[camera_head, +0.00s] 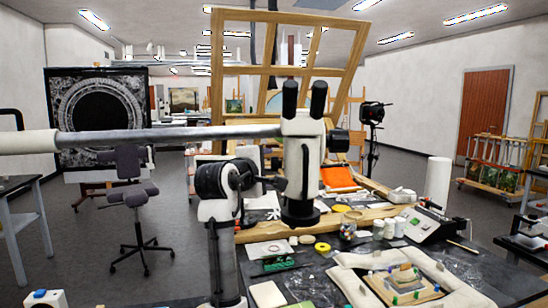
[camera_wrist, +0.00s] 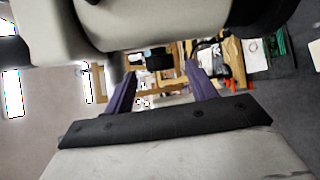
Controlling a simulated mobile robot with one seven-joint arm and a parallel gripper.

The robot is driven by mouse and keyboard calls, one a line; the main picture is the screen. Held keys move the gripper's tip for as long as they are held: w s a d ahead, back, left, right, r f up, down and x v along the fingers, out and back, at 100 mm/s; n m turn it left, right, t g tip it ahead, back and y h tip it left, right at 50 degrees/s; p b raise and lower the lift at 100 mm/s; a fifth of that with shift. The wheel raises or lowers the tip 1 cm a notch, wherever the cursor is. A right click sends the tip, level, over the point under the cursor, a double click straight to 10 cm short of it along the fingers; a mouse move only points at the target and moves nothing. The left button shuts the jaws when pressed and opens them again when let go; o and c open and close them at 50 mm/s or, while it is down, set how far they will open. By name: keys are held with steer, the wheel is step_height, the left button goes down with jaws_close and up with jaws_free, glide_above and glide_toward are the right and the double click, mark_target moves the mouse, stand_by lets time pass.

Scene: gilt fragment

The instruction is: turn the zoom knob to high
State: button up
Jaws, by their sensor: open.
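The microscope (camera_head: 303,135) has a white body, two black eyepieces and a black lower end, and hangs from a horizontal boom. A black knob-like part (camera_head: 339,140) sits on its right side; I cannot tell whether it is the zoom knob. My gripper (camera_head: 270,184) is small and partly unclear at the left of the microscope's lower body. In the wrist view my gripper (camera_wrist: 160,72) has two dark purple fingers set apart, with nothing between them. The white microscope body (camera_wrist: 150,25) appears close beside them along the top. No marking of the zoom setting is legible.
The metal boom (camera_head: 170,138) crosses at the left above my arm. The bench below holds a framed piece (camera_head: 400,287) on pale cushions, a yellow ring (camera_head: 322,247), jars (camera_head: 390,228) and a white roll (camera_head: 437,182). An office chair (camera_head: 133,205) stands on open floor at left.

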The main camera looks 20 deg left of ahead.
mark_target(274, 165)
steer(key=w, duration=0.1)
steer(key=w+p, duration=0.1)
steer(key=w, duration=0.3)
steer(key=shift+d+f, duration=0.15)
steer(key=shift+f, duration=0.15)
steer(key=shift+s, duration=0.1)
steer(key=c, duration=1)
